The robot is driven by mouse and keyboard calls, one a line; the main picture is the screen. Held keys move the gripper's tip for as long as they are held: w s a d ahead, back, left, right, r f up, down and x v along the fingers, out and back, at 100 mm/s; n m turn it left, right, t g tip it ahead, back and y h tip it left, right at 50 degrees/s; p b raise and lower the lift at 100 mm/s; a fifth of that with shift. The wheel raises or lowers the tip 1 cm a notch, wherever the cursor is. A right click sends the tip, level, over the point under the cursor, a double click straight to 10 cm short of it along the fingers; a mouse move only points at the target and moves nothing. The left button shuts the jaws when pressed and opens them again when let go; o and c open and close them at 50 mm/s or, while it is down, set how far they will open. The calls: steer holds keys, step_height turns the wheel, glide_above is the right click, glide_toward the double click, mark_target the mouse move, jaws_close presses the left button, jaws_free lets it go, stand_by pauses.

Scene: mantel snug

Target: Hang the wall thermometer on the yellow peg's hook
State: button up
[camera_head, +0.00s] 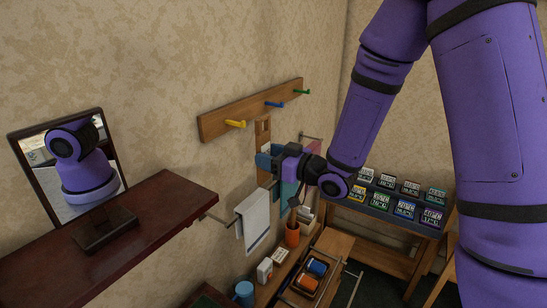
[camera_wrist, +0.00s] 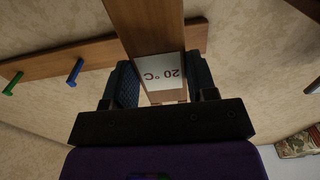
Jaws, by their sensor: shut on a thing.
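The wall thermometer (camera_head: 263,131) is a narrow wooden board with an opening near its top. In the wrist view it (camera_wrist: 147,28) runs up between the fingers, with a white "20 °C" label. My gripper (camera_head: 271,161) is shut on it and holds it upright, its top just below the peg rail. The fingers (camera_wrist: 160,82) press its two sides. The yellow peg (camera_head: 236,124) sticks out at the left end of the rail, to the left of and slightly above the thermometer's top. The yellow peg does not show in the wrist view; the board covers part of the rail there.
The wooden rail (camera_head: 220,122) also carries a blue peg (camera_head: 274,104) and a green peg (camera_head: 302,91). A dark shelf (camera_head: 150,230) with a mirror (camera_head: 70,165) juts out at left. A towel (camera_head: 254,217) hangs below. A display stand (camera_head: 400,216) is at right.

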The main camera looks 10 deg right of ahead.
steer(key=f+x, duration=0.1)
steer(key=x, duration=0.8)
steer(key=shift+f, duration=0.4)
stand_by(0.7)
stand_by(0.7)
steer(key=o, duration=1.1)
steer(key=shift+c, duration=0.2)
